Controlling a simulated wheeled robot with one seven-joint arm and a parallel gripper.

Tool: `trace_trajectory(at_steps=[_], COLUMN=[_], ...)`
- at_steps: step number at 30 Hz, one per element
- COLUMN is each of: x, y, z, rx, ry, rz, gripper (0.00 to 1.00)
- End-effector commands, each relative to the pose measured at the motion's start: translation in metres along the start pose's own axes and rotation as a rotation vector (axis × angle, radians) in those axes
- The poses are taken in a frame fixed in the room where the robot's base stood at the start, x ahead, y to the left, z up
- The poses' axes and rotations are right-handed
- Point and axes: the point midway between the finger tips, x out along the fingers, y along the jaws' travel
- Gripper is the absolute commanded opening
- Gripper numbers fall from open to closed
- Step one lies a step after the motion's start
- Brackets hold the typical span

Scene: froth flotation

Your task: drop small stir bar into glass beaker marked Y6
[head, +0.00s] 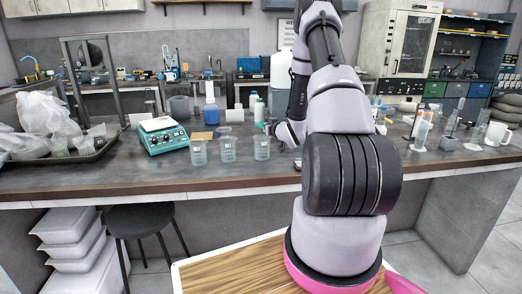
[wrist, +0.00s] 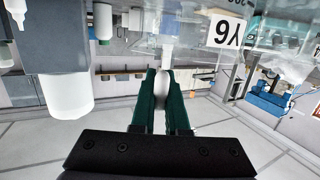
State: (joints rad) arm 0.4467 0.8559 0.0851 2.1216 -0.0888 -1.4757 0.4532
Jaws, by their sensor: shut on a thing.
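My gripper (wrist: 163,78) has dark green fingers shut on a small white stir bar (wrist: 163,90), seen in the wrist view. The glass beaker marked Y6 (wrist: 227,35) shows there by its white label, upside down, close beyond the fingertips and to the right. Whether the stir bar is over its opening I cannot tell. In the head view, three clear beakers stand in a row: left (head: 198,151), middle (head: 228,149) and right (head: 262,147). Their labels are too small to read. My gripper (head: 270,129) is beside the top of the right beaker, partly hidden by my arm.
A teal hotplate (head: 162,135) stands left of the beakers. A black tray (head: 100,150) with plastic bags is farther left. Bottles (head: 254,105) stand behind the beakers. A white mug (head: 497,134) and glassware stand at the right. A stool (head: 145,217) is below the bench (head: 110,187).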

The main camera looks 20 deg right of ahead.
Motion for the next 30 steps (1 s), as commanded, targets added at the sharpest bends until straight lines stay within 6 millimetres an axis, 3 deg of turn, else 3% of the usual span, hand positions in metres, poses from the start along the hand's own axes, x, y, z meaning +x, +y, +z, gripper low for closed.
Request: trace_trajectory(at_steps=[8,18,19,21,30], x=[0.004,0.004,0.004,0.004,0.004], y=[0.000,0.000,0.000,0.000,0.000], z=[0.024,0.027,0.027,0.027,0.027], rx=[0.000,-0.001,-0.001,-0.001,-0.001], ry=[0.000,0.001,0.001,0.001,0.001], rz=[0.000,0.000,0.000,0.001,0.001], gripper=[0.00,0.00,0.20,0.46,0.47])
